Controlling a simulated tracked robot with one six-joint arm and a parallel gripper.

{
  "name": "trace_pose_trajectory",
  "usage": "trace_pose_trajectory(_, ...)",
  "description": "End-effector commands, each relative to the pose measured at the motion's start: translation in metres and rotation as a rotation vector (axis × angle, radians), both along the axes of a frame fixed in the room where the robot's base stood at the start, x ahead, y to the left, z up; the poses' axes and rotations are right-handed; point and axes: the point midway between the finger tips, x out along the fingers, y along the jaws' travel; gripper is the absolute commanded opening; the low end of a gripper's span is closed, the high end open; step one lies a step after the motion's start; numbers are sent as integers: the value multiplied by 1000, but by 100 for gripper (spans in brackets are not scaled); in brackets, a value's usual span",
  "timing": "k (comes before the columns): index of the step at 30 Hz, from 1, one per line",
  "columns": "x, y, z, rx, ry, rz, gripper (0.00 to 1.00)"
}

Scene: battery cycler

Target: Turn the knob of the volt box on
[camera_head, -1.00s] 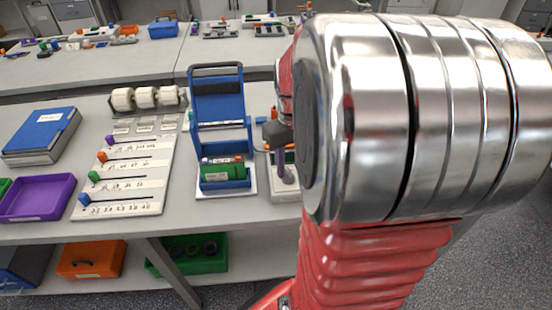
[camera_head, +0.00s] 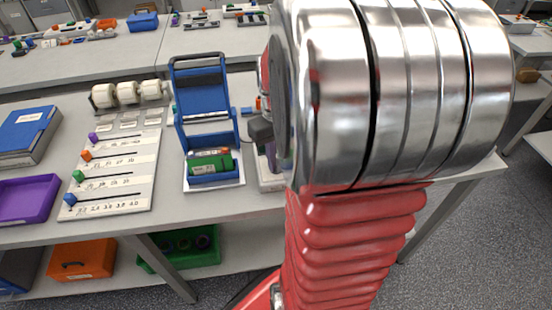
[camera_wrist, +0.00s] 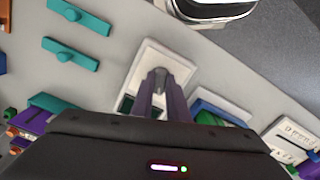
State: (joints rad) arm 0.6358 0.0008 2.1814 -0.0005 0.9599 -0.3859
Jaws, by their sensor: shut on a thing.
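The volt box, which I take to be the small white box (camera_wrist: 152,55) in the wrist view, sits on the grey bench. A grey knob (camera_wrist: 158,74) stands up from its face. My gripper (camera_wrist: 160,84) has dark purple fingers shut on this knob. In the head view the white box (camera_head: 270,184) stands just right of the blue holder, with my gripper (camera_head: 271,156) reaching down to it. My arm hides most of the box there. The knob's markings and turn angle cannot be read.
A blue upright holder (camera_head: 205,105) with a green block stands left of the box. A slider panel (camera_head: 120,160), a purple tray (camera_head: 25,200) and white rollers (camera_head: 128,92) lie further left. In the wrist view teal bars (camera_wrist: 80,17) lie on the bench, and a bench edge runs nearby.

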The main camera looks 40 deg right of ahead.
Motion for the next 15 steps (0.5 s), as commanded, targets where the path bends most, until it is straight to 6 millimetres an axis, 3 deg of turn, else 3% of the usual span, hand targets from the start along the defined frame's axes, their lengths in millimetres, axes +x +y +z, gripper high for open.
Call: trace_pose_trajectory(15,1,1,0,2,-1,-56,0)
